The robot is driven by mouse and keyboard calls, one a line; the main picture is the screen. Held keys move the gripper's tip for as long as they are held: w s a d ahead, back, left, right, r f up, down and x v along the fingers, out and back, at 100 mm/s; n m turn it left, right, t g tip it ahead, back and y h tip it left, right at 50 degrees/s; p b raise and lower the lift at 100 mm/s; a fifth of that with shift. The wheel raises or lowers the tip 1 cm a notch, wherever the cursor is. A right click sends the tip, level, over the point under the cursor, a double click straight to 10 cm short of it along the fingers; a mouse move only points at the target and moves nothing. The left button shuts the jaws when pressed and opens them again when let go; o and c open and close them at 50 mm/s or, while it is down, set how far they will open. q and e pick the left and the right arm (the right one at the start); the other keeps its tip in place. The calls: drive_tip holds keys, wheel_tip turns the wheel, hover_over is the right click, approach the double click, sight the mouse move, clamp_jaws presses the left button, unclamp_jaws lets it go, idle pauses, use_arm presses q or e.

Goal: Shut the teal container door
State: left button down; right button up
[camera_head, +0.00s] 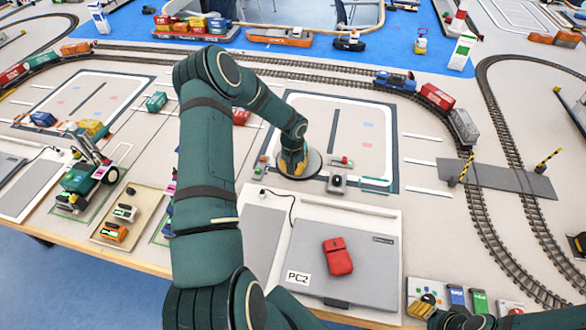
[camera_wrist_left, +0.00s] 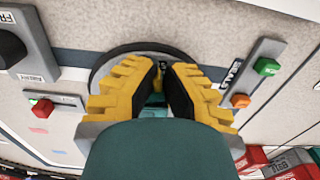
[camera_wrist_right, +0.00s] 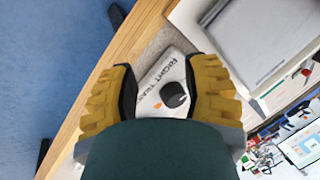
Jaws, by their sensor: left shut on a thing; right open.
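My left gripper (camera_head: 294,166) reaches down over a round dark disc (camera_head: 313,165) on the mat in the head view. In the left wrist view its yellow fingers (camera_wrist_left: 158,70) close on a small teal thing (camera_wrist_left: 155,99), mostly hidden between them. I cannot tell whether this is part of the teal container. A teal box (camera_head: 156,101) lies on the left pad in the head view, too small to show a door. My right gripper (camera_wrist_right: 161,66) is open and empty above a white panel (camera_wrist_right: 165,70) with a black knob (camera_wrist_right: 173,94), at the table's front edge.
Button panels (camera_wrist_left: 252,75) and a knob box (camera_wrist_left: 25,45) stand close around the disc. A grey laptop-like case (camera_head: 365,257) with a red mouse-like thing (camera_head: 337,256) lies in front. Rails (camera_head: 485,215) curve on the right.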

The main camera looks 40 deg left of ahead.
use_arm(q)
drive_tip(key=c, duration=1.1)
unclamp_jaws()
wheel_tip(320, 180, up, 12)
drive_tip(key=shift+d+r, duration=0.1)
drive_tip(key=shift+r, duration=0.05)
